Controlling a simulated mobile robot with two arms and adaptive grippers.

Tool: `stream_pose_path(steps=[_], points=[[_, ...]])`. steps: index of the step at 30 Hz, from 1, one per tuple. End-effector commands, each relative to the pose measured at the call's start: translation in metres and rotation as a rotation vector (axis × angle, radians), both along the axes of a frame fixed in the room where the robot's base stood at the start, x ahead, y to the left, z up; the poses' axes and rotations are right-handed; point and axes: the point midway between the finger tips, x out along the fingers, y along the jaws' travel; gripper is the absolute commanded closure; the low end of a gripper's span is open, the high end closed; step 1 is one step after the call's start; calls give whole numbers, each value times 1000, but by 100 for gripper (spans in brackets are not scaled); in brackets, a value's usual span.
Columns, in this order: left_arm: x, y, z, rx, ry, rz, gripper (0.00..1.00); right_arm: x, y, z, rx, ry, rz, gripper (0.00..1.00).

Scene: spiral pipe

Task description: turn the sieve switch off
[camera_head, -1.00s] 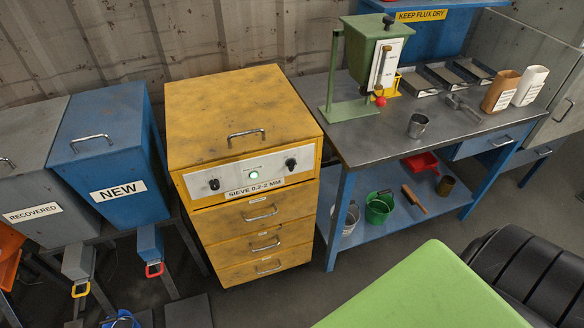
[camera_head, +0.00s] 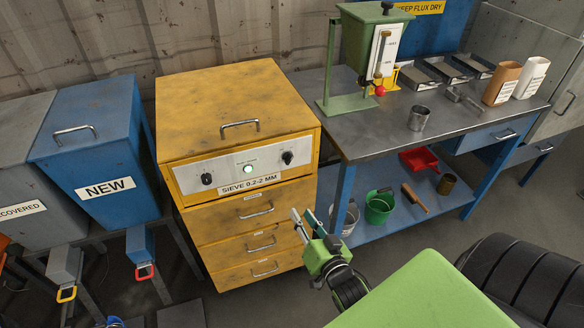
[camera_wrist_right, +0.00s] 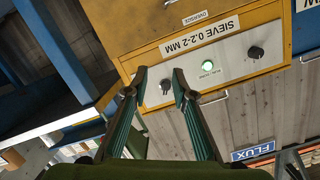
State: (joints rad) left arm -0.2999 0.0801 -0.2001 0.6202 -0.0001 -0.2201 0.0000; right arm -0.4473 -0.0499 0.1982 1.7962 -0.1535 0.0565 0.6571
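The yellow sieve cabinet (camera_head: 225,105) stands left of the workbench. Its white front panel, labelled SIEVE 0.2-2 MM, has a lit green lamp (camera_head: 248,169) between a left black knob (camera_head: 207,179) and a right black knob (camera_head: 288,157). I cannot tell which knob is the switch; the small lettering is unreadable. My right gripper (camera_head: 302,214) is open and empty, in front of and below the panel's right end. The right wrist view is upside down: the right knob (camera_wrist_right: 165,87) shows between the open fingertips (camera_wrist_right: 159,72), apart from them. My left gripper is not in view.
A blue NEW bin (camera_head: 95,150) and a grey bin (camera_head: 30,215) stand to the left. The workbench (camera_head: 385,135) on the right holds a green hopper (camera_head: 366,40), a metal cup (camera_head: 418,117) and trays. Open floor lies before the cabinet.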

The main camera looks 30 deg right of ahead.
Motion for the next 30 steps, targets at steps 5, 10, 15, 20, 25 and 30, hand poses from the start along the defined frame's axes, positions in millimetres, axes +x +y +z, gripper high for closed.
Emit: stream_pose_path(steps=[5, 10, 15, 20, 25, 30], points=[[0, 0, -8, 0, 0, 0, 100, 1, -19, 65, 15, -152, -38, 76], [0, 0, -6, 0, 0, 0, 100, 9, -24, 79, 16, -179, -43, 76], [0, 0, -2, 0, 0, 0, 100, 37, -30, 81, 16, -180, -42, 76], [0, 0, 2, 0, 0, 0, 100, 71, -38, 80, 15, -178, -42, 76], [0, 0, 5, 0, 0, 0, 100, 104, -46, 79, 15, -177, -42, 76], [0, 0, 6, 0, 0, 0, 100, 126, -52, 78, 15, -176, -42, 76]])
